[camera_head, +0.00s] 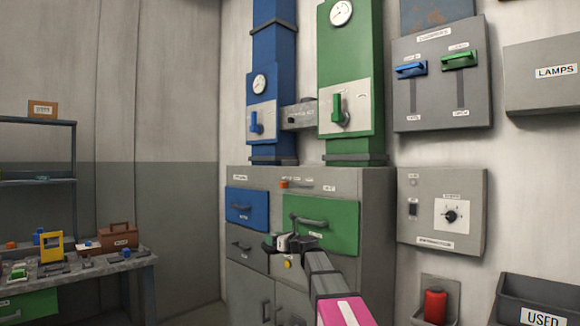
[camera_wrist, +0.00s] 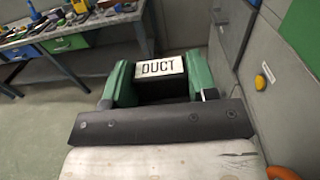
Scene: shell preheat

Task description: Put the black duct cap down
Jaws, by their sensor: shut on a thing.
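The black duct cap (camera_wrist: 163,68) shows in the wrist view with a white plate reading DUCT. It sits between the two green fingers of my gripper (camera_wrist: 159,75), which is shut on it. In the head view my gripper (camera_head: 284,243) is in front of the grey cabinet, at the lower left corner of its green drawer. A small dark shape at its tip there is too small to make out as the cap. The cap is held in the air, above the floor in the wrist view.
The grey cabinet (camera_head: 375,215) has a blue drawer (camera_head: 247,208) and a green drawer (camera_head: 335,225). Blue and green ducts (camera_head: 350,100) rise above it. A cluttered workbench (camera_head: 125,262) stands at left. A dark USED bin (camera_head: 545,292) is at lower right. Floor between bench and cabinet looks clear.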

